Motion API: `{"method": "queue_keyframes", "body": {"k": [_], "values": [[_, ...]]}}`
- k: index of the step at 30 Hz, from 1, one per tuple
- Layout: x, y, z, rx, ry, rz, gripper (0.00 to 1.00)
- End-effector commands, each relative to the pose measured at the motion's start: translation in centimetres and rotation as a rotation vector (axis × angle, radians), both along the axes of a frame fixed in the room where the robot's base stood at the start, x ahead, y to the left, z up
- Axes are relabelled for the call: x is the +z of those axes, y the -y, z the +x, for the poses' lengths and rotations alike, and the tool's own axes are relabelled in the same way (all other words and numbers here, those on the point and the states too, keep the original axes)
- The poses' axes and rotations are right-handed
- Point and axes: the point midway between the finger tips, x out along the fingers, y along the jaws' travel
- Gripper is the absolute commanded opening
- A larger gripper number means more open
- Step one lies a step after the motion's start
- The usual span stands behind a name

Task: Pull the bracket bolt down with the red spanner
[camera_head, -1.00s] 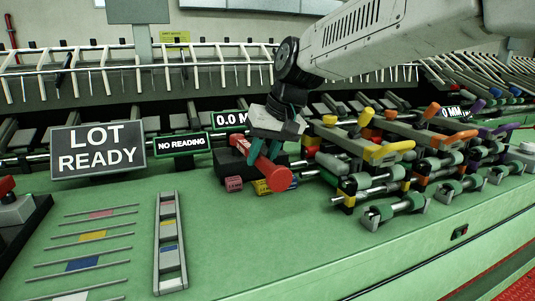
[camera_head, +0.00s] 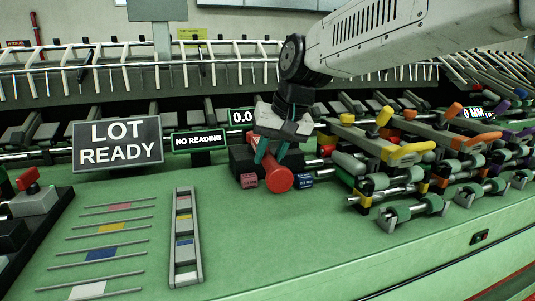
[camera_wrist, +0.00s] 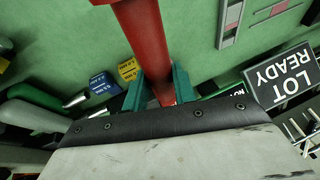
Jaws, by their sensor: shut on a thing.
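The red spanner (camera_head: 279,179) shows in the head view as a thick red bar with its round end towards me. My gripper (camera_head: 271,152) has its teal fingers shut on it, over the bench in front of a dark block. In the wrist view the red spanner (camera_wrist: 146,40) runs up from between the fingers (camera_wrist: 158,91) and out of the top edge. The spanner's far end is hidden behind my gripper. I cannot pick out the bracket bolt in either view.
A pink block (camera_head: 249,181) and a blue block (camera_head: 305,181) flank the spanner's end; a yellow block (camera_wrist: 128,68) shows in the wrist view. Coloured levers and rollers (camera_head: 400,150) crowd the right. A LOT READY sign (camera_head: 117,143) stands left.

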Motion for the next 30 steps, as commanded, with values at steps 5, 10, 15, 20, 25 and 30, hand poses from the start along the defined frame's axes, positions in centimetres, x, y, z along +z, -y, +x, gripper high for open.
{"method": "queue_keyframes", "body": {"k": [5, 10, 15, 20, 25, 30], "values": [[0.1, 0.0, 0.0, 0.002, 0.001, 0.001, 0.00], [0.5, -0.1, 0.0, 0.002, 0.002, 0.002, 0.00], [1.6, -0.1, 0.0, 0.002, 0.002, 0.002, 0.00], [2.5, -0.1, 0.0, 0.001, 0.002, 0.002, 0.00], [3.5, -0.1, 0.0, 0.001, 0.002, 0.002, 0.00], [4.5, -0.1, 0.0, 0.002, 0.002, 0.002, 0.00]]}}
